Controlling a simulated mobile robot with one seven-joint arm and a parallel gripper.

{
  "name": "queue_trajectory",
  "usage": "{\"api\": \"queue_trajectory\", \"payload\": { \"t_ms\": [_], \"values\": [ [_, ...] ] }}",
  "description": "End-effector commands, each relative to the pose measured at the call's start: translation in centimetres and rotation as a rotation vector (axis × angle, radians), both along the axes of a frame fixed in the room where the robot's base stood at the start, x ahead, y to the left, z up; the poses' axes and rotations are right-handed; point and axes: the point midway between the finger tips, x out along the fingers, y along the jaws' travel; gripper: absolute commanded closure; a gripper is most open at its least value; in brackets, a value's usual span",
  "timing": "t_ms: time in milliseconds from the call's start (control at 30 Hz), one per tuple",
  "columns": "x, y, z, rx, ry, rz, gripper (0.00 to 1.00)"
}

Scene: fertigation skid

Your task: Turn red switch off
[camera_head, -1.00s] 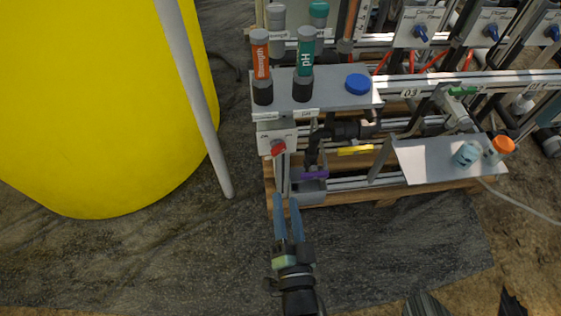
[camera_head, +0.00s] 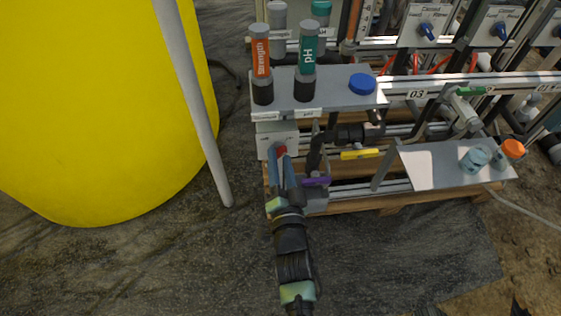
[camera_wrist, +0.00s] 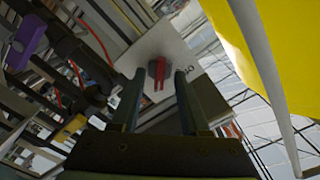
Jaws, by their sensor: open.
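The red switch (camera_head: 280,150) sits on the front of a light grey box (camera_head: 291,138) at the left end of the skid. In the wrist view the red switch (camera_wrist: 159,75) shows between my two fingers, with the grey box (camera_wrist: 175,48) behind it. My gripper (camera_head: 281,163) is open, its blue fingers reaching up to the switch in the head view. In the wrist view my gripper (camera_wrist: 154,98) has a finger on each side of the switch, with gaps between. I cannot tell whether the fingertips touch the box.
A purple handle (camera_head: 317,181) and a yellow handle (camera_head: 360,154) lie just right of my gripper. A shelf (camera_head: 330,92) with Strength and pH bottles is above. A large yellow tank (camera_head: 90,110) and a grey pole (camera_head: 196,100) stand at the left.

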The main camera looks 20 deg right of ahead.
Motion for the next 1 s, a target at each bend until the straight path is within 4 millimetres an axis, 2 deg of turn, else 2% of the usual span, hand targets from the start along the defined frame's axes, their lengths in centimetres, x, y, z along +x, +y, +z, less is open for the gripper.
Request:
{"api": "queue_trajectory", "payload": {
  "t_ms": [267,367,533,1000],
  "values": [
    [0.15,-0.08,0.01,0.001,0.0,-0.001,0.55],
    [0.14,-0.08,0.01,0.001,0.0,-0.001,0.69],
    [0.13,-0.08,0.01,0.001,-0.001,-0.001,1.0],
    [0.11,-0.08,0.01,-0.019,0.005,-0.001,1.0]
  ]
}}
